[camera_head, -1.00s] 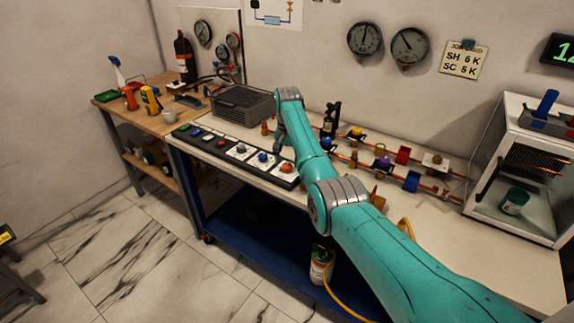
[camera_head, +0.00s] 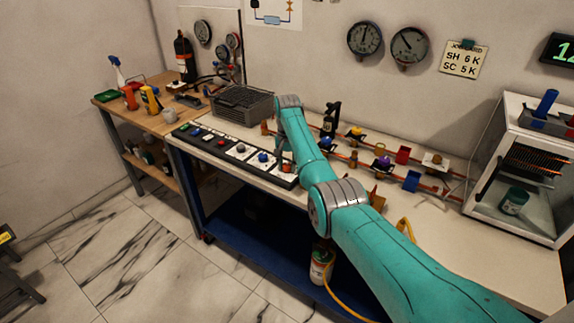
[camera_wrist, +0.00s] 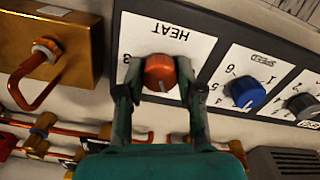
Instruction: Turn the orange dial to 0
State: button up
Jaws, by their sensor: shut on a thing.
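The orange dial (camera_wrist: 159,72) sits on a white plate (camera_wrist: 196,46) marked HEAT, which reads upside down in the wrist view. A pale pointer mark shows on the dial's lower edge; a digit, perhaps 3, shows at the plate's left, and other digits are hidden by my fingers. My gripper (camera_wrist: 159,82) has one finger on each side of the dial and is shut on it. In the head view my gripper (camera_head: 285,158) is down at the right end of the black control panel (camera_head: 208,148), largely covering the dial.
A blue dial (camera_wrist: 244,91) and a grey dial (camera_wrist: 302,105) are beside it on the panel. A brass block with a copper handle (camera_wrist: 50,60) is close on the left in the wrist view. Copper pipes with valves (camera_head: 383,162) run along the bench behind my arm.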

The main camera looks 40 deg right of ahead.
aim_at(288, 165)
jog(key=shift+n, duration=0.3)
jog(key=n, duration=1.1)
jog(key=shift+d, duration=0.1)
jog(key=shift+n, duration=0.3)
jog(key=o, duration=1.1)
jog(key=shift+o, duration=0.2)
jog(key=shift+r, duration=0.1)
notch_tip(288, 165, up, 12)
jog(key=shift+s, duration=0.1)
